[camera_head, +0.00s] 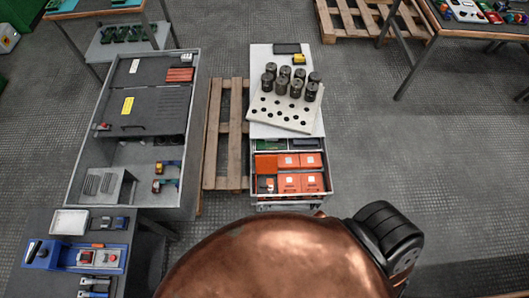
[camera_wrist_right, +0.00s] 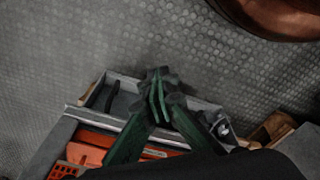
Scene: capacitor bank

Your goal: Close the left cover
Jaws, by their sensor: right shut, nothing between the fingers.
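In the head view a long grey cabinet (camera_head: 185,100) stands at the left. Two dark grey panels lie in its top: a far one (camera_head: 150,75) with a white label, and a nearer one (camera_head: 155,105) with a yellow label and a handle. Its near part is open. I cannot tell which panel is the left cover. In the right wrist view my right gripper (camera_wrist_right: 158,82), with green fingers, is shut and empty above a grey drawer edge (camera_wrist_right: 85,115). It does not show in the head view. My left gripper is in neither view.
A cart with a white top (camera_head: 262,60) carries a perforated plate (camera_head: 262,115) with several dark cylinders. Its open drawer (camera_head: 328,190) holds orange boxes. A wooden pallet (camera_head: 210,150) lies between cabinet and cart.

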